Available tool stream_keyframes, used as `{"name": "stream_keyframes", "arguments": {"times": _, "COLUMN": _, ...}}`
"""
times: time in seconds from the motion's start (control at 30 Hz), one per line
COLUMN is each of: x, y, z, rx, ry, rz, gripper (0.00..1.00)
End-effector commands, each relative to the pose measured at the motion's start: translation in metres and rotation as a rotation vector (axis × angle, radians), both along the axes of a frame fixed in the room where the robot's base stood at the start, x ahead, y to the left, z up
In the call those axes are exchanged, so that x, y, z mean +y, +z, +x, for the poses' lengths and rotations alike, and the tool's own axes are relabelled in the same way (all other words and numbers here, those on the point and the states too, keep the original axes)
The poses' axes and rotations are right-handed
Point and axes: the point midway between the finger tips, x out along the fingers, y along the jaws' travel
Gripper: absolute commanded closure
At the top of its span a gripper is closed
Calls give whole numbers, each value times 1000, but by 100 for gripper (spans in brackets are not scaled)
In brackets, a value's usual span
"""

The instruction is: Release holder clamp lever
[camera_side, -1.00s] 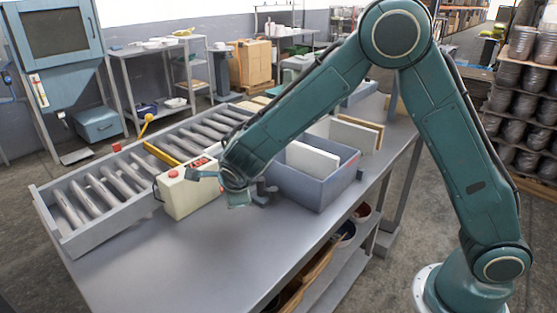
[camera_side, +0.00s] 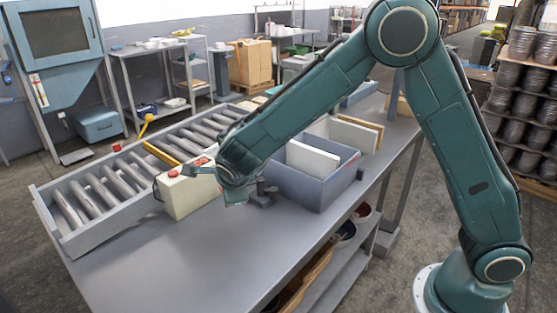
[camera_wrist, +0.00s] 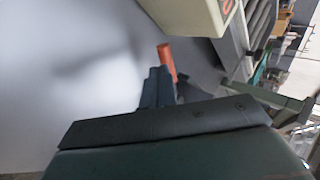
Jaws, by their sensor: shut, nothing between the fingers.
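An orange-red lever (camera_wrist: 167,62) stands out over the grey table in the wrist view. The shut fingers of my gripper (camera_wrist: 157,80) are close to its lower end; I cannot tell whether they touch it. In the side view my gripper (camera_side: 236,197) is low over the table, between the cream control box and the blue-grey bin, and my wrist hides its fingertips and the lever. A dark grey clamp-like fixture (camera_side: 263,192) shows just right of my gripper, partly hidden.
The cream box (camera_side: 185,193) with red buttons stands close left of my gripper, beside the roller conveyor (camera_side: 70,240). The blue-grey bin (camera_side: 315,192) with upright panels stands close right. The table front (camera_side: 165,265) is clear.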

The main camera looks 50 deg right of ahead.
Motion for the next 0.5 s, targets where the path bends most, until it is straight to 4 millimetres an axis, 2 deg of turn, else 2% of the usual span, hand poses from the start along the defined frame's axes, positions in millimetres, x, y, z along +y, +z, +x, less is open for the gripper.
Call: {"name": "stream_keyframes", "arguments": {"times": 0.5, "x": 24, "y": 53, "z": -40, "rx": -2, "ry": 1, "rz": 1, "gripper": 100}}
